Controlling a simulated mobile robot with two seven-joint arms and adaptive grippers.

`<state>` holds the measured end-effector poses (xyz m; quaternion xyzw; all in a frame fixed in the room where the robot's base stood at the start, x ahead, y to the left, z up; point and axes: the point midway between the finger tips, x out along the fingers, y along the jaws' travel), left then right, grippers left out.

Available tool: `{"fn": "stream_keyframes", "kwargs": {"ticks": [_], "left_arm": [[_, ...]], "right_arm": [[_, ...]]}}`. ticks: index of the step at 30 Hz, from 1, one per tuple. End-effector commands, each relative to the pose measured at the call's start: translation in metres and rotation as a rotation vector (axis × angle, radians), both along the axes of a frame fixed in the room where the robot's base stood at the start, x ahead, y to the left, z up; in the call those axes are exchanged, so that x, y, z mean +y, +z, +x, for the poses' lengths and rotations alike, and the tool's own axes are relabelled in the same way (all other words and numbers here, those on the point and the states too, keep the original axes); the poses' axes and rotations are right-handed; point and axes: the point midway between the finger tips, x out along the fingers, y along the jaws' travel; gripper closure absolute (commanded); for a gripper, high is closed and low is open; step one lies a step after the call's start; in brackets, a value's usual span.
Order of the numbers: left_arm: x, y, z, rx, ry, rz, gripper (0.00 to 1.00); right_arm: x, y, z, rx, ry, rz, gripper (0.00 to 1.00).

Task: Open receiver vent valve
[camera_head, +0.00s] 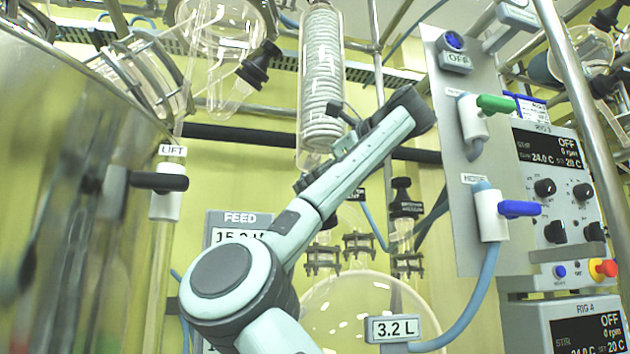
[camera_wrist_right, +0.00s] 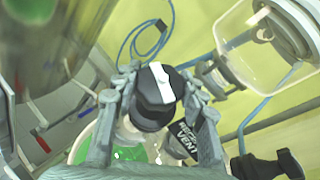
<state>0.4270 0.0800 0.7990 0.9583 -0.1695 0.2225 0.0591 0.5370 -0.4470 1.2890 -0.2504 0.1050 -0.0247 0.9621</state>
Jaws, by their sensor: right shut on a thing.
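The receiver vent valve shows in the wrist view as a black knob (camera_wrist_right: 153,92) with a white stripe across its top. A black tag (camera_wrist_right: 188,138) with partly readable lettering ending in VENT is beside it. My right gripper (camera_wrist_right: 160,88) has its grey fingers on both sides of the knob and is shut on it. In the head view my right arm reaches up across the middle and hides the knob and most of the gripper. My left gripper is not in view.
Glassware crowds the space: a coiled condenser (camera_head: 321,80) behind my arm and a round vessel (camera_head: 358,315) below. A control panel (camera_head: 462,240) with green and blue handled valves stands at the right. A black LIFT handle (camera_head: 160,181) juts out at the left.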

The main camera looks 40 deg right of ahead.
Motion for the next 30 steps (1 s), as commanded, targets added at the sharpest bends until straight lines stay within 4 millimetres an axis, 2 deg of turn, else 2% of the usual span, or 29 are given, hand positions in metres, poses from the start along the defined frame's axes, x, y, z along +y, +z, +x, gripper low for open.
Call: {"fn": "stream_keyframes", "kwargs": {"ticks": [7,8,13,23,26,30], "left_arm": [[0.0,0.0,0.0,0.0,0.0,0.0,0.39],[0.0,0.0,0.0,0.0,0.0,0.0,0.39],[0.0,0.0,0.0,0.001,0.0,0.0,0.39],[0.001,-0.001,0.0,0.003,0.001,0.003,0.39],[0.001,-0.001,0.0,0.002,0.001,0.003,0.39],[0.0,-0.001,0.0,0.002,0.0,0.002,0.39]], "right_arm": [[0.0,0.0,0.0,0.001,-0.001,0.001,0.88],[0.0,0.0,0.0,0.001,-0.001,0.001,0.58],[0.0,0.0,0.0,0.001,-0.001,0.001,0.37],[0.0,0.001,-0.002,-0.001,-0.001,0.001,0.37],[0.001,0.003,-0.011,-0.003,-0.001,0.0,0.37],[0.003,0.009,-0.037,-0.006,-0.002,0.001,0.37]]}}
